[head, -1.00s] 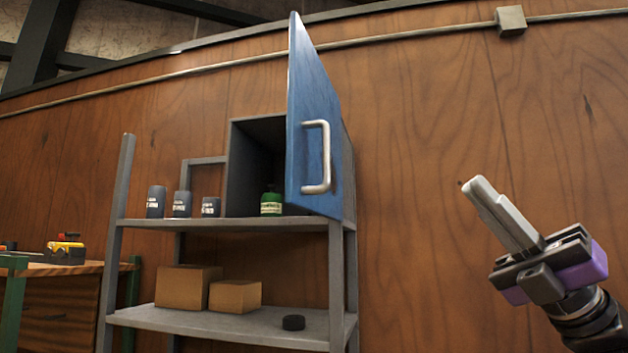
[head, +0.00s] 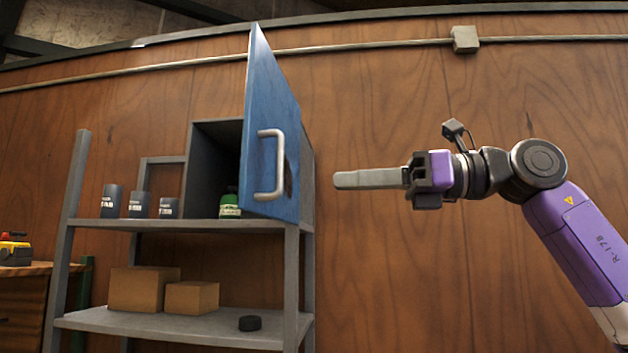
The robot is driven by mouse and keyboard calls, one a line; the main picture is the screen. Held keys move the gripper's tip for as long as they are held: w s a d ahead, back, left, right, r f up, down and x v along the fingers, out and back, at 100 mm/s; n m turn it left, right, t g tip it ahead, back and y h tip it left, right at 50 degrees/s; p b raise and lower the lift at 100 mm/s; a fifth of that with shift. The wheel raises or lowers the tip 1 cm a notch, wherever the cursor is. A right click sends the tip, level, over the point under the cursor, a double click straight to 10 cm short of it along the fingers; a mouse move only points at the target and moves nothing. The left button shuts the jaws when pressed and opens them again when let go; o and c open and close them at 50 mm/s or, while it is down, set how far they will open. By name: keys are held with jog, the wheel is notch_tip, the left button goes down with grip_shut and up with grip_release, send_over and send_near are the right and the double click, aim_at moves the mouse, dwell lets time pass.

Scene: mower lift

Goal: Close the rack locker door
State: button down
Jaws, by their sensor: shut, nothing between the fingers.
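The rack locker (head: 213,165) is a grey box on the upper shelf of a metal rack. Its blue door (head: 266,95) stands open, swung out toward me, with a silver handle (head: 281,165) on the face I see. A green container (head: 229,206) sits at the locker opening, partly hidden by the door. My gripper (head: 338,180) is shut and empty. It points left, to the right of the door at about handle height, and a gap shows between its tips and the door in the picture.
The rack's upper shelf (head: 178,225) holds several dark canisters (head: 138,204). The lower shelf (head: 180,326) holds two cardboard boxes (head: 145,289) and a black round piece (head: 250,323). A wooden bench (head: 22,300) stands at left.

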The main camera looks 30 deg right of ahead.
aim_at(249, 185)
jog(key=p+x, duration=0.3)
jog(key=x, duration=0.8)
jog(key=shift+w+a, duration=0.2)
jog(key=shift+a, duration=0.1)
jog(key=shift+w+a, duration=0.45)
jog(key=shift+a, duration=0.05)
jog(key=shift+a, duration=0.1)
